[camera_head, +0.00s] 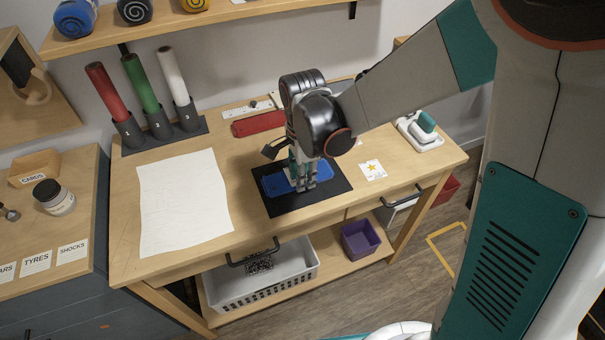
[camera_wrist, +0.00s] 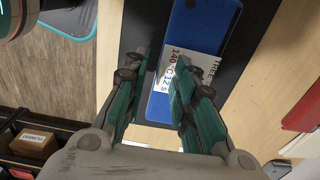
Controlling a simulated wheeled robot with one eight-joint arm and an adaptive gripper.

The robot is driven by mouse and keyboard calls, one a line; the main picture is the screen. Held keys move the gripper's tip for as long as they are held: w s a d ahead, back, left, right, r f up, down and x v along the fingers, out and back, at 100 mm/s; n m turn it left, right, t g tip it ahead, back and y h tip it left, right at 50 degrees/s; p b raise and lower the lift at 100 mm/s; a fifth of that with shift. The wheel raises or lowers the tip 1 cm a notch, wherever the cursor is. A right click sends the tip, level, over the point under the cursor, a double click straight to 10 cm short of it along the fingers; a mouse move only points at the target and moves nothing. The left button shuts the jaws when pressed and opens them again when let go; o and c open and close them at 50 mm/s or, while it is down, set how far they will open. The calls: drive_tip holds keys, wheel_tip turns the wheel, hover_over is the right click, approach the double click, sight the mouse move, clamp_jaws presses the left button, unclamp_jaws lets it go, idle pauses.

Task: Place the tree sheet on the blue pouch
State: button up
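The blue pouch (camera_head: 271,187) lies on a black mat (camera_head: 283,207) on the workbench; it also shows in the wrist view (camera_wrist: 205,22). The tree sheet (camera_wrist: 192,62), a small white sheet with printed text, appears over the middle of the pouch in the wrist view. I cannot tell whether it lies fully flat. My gripper (camera_head: 303,185) points down just above the pouch. In the wrist view its fingers (camera_wrist: 160,65) stand apart, with blue showing between them. The right finger covers part of the sheet. In the head view the gripper mostly hides the sheet.
A star sheet (camera_head: 373,170) lies right of the mat. A large white sheet (camera_head: 183,205) covers the bench's left. Red, green and white rolls (camera_head: 144,82) stand in holders behind it. A red case (camera_head: 258,124) and a white-and-teal device (camera_head: 421,130) sit at the back.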

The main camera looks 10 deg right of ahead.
wheel_tip(320, 180, up, 12)
drive_tip(key=p, duration=0.8)
drive_tip(key=shift+p, duration=0.4)
